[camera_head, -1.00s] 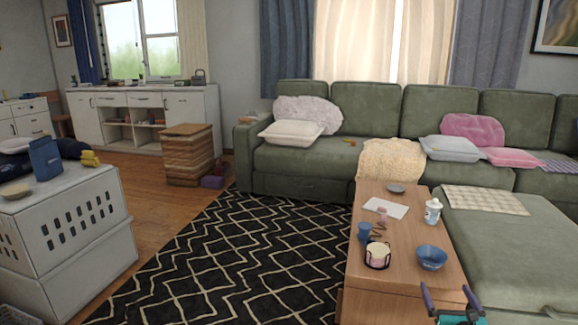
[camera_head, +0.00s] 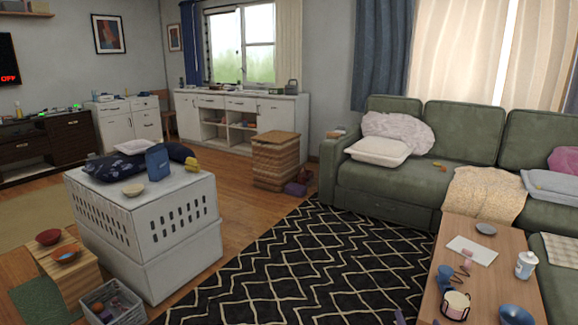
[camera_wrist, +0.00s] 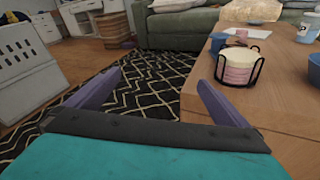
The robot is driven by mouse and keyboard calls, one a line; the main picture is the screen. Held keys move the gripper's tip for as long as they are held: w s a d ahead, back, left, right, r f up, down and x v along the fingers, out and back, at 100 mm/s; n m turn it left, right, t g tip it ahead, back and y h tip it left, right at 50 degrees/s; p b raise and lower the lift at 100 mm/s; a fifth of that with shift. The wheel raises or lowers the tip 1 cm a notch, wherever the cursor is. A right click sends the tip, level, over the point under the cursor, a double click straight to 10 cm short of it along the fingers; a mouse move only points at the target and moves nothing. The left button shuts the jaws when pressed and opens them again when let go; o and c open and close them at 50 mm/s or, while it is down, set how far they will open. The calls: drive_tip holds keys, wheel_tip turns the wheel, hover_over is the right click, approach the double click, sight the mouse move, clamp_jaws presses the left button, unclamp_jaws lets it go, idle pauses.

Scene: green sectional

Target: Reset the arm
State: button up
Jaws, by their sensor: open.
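My gripper (camera_wrist: 150,92) shows in the wrist view with its two purple fingers spread wide apart and nothing between them. It is over the black patterned rug, to the left of the wooden coffee table (camera_wrist: 203,92).
A white crate (camera_head: 150,240) stands left. The rug (camera_head: 300,260) between is clear. A green sofa (camera_head: 390,190) stands behind.

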drive_tip(key=a+f+m+g+p, duration=0.4)
drive_tip(key=a+m+p, duration=0.3)
drive_tip(key=a, duration=0.7)
drive_tip(key=s+a+f+m+g+p, duration=0.5)
drive_tip(key=s+a+f+p, duration=0.1)
drive_tip(key=s+a, duration=0.25)
drive_tip(key=s+a+f+m+g+y, duration=0.1)
drive_tip(key=s+a+m+g, duration=0.2)
drive_tip(key=s+m, duration=0.3)
drive_tip(key=s+a+f+m+g+y+p, duration=0.1)
drive_tip(key=s+m+g, duration=0.4)
drive_tip(key=s, duration=0.7)
drive_tip(key=s+a+m+g+p, duration=0.1)
drive_tip(key=s+a+m+g, duration=0.3)
drive_tip(key=s+m, duration=0.4)
drive_tip(key=shift+s+a+f+y, duration=0.3)
drive_tip(key=shift+s+f+y, duration=0.1)
drive_tip(key=shift+s, duration=0.15)
